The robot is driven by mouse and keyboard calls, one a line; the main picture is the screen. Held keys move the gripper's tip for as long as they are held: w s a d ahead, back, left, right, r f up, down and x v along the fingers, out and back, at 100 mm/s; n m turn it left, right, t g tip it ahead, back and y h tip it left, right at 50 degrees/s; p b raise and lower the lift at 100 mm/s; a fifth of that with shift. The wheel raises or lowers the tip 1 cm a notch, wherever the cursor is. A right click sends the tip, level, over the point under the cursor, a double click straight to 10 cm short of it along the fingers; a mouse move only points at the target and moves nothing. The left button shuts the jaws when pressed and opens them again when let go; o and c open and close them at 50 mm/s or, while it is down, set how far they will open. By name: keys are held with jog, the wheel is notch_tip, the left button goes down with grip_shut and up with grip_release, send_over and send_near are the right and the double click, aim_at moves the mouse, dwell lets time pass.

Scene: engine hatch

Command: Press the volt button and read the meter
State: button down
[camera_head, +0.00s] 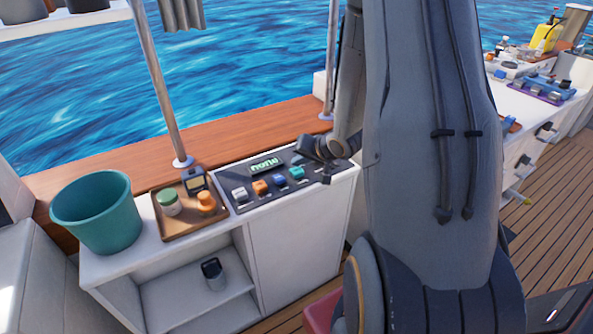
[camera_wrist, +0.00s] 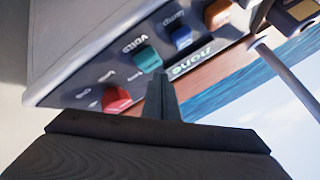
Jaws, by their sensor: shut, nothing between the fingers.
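My gripper (camera_wrist: 161,82) is shut and empty. Its tips appear close to the teal button, between it and the display in the picture; I cannot tell whether they touch. In the head view my gripper hangs over the panel's right end.
Blue (camera_wrist: 181,38), orange (camera_wrist: 217,13) and red (camera_wrist: 117,98) buttons flank the teal one. A white button (camera_head: 240,193) is at the left. A brown tray (camera_head: 166,233) with small jars and a teal bucket (camera_head: 97,212) stand left of the panel. A metal post (camera_head: 160,85) rises behind.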

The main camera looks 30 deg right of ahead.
aim_at(299, 172)
jog(key=shift+f, duration=0.1)
dwell(0.3)
jog(key=shift+f, duration=0.3)
jog(key=shift+f+b, duration=0.35)
jog(key=shift+f, duration=0.55)
dwell(1.0)
jog(key=shift+r, duration=0.1)
jog(key=shift+r+p, duration=1.2)
jog(key=shift+p, duration=0.15)
notch_tip(299, 172, up, 5)
jog(key=p, duration=0.5)
jog(key=shift+r, duration=0.1)
